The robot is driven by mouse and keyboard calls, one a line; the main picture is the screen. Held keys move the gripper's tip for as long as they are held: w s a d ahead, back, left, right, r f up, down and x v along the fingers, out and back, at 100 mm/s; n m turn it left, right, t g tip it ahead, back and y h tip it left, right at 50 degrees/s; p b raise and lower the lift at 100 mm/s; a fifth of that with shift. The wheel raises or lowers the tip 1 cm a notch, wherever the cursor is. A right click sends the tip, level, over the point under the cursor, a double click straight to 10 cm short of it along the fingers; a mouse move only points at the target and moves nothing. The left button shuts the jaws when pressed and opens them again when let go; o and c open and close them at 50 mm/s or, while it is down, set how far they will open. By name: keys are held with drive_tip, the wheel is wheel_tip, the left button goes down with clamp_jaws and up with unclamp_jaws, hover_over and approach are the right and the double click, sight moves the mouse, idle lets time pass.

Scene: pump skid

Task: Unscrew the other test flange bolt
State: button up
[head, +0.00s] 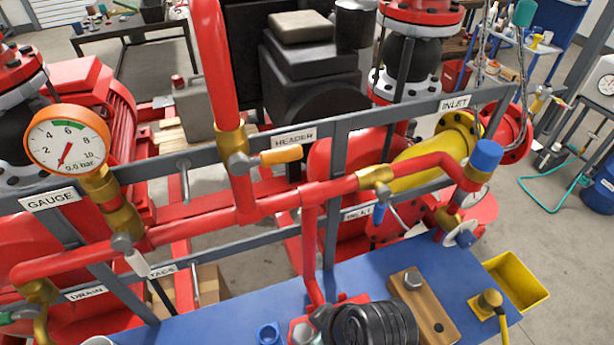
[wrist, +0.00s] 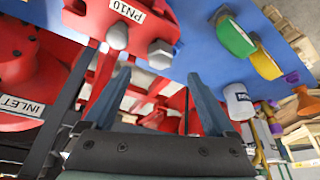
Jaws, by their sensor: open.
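In the wrist view a red flange (wrist: 125,18) labelled PN10 shows at the top, with two grey bolt heads. One bolt head (wrist: 117,36) is at its left. The other, a hex bolt head (wrist: 160,53), is at its right. My gripper (wrist: 158,76) is open and empty, its two fingers spread just below the flange. The right bolt head lies roughly between the fingertips in the picture, but I see no contact. In the head view the black ringed end of my arm largely hides the red flange (head: 298,328) on the blue bench.
A yellow bin (head: 515,280) hangs at the bench's right end. Red header piping (head: 290,197) and a grey frame (head: 330,215) stand behind the flange.

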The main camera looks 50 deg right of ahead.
sight(302, 338)
drive_tip(key=x, duration=0.7)
drive_tip(key=shift+w+f+p, duration=0.2)
drive_tip(key=shift+f+p, duration=0.1)
clamp_jaws()
drive_tip(key=n+y+p, duration=0.1)
drive_tip(key=n, duration=0.2)
drive_tip(key=shift+r, duration=0.1)
drive_tip(key=n+y, duration=0.1)
drive_tip(key=n, duration=0.3)
drive_tip(key=shift+d+n+y, duration=0.1)
drive_tip(key=shift+n+y, duration=0.2)
drive_tip(key=shift+y, duration=0.1)
drive_tip(key=n+g, duration=0.1)
drive_tip(key=n, duration=0.1)
drive_tip(key=n+y, duration=0.1)
drive_tip(key=n, duration=0.2)
drive_tip(key=shift+g, duration=0.4)
drive_tip(key=shift+n+g+y+b, duration=0.3)
drive_tip(key=shift+n+g+y, duration=0.2)
drive_tip(key=shift+n, duration=0.7)
